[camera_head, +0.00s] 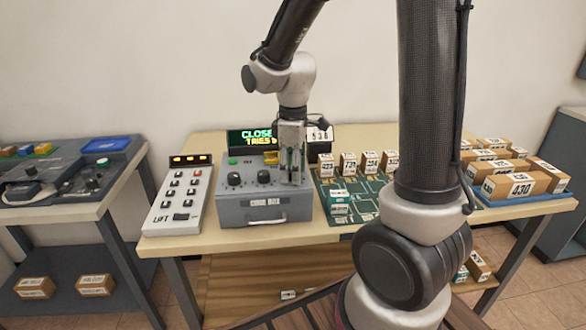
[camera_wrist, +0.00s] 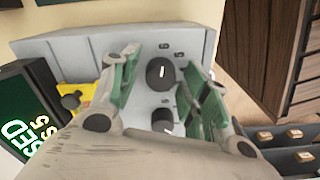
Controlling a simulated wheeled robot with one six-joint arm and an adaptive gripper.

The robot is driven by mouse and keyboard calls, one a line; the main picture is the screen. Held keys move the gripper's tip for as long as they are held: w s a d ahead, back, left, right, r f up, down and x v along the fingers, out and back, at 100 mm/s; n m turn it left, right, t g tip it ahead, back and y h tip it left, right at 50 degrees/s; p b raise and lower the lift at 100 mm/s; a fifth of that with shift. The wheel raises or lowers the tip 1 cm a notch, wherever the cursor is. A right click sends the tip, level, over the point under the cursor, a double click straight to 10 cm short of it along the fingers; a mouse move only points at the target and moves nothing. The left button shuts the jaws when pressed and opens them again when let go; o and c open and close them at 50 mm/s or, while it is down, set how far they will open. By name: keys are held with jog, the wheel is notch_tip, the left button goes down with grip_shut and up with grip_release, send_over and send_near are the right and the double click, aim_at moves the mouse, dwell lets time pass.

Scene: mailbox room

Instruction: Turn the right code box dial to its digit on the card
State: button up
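The grey code box (camera_head: 265,208) stands on the table with a row of black dials. The left dial (camera_head: 233,179) and middle dial (camera_head: 263,176) show in the head view; my gripper (camera_head: 291,180) hides the right one. In the wrist view the right dial (camera_wrist: 158,75) has a short white mark and lies between my gripper's (camera_wrist: 163,78) two spread fingers, with gaps visible on both sides. The middle dial (camera_wrist: 165,120) is beside it, partly covered. The white card (camera_head: 320,134) stands behind the box; its digits look like 538 but are small and partly hidden.
A green-lettered display (camera_head: 251,139) stands behind the box. A keypad marked LIFT (camera_head: 181,198) stands to its left. A green board (camera_head: 350,195) with numbered boxes is on the right. A yellow plate with a black knob (camera_wrist: 70,101) is on the box's top.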

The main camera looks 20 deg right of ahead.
notch_tip(320, 180, up, 12)
dwell(0.7)
dwell(0.4)
jog(key=s+d+m+t, duration=0.1)
jog(key=s+d+m, duration=0.1)
jog(key=s, duration=0.3)
jog(key=s+d+r+m+t, duration=0.1)
jog(key=s+d+m+t, duration=0.1)
jog(key=s+m, duration=0.3)
jog(key=s+d+r+m+t, duration=0.1)
jog(key=s+d+m, duration=0.2)
jog(key=s, duration=0.3)
jog(key=shift+s+d+m, duration=0.3)
jog(key=shift+d, duration=0.1)
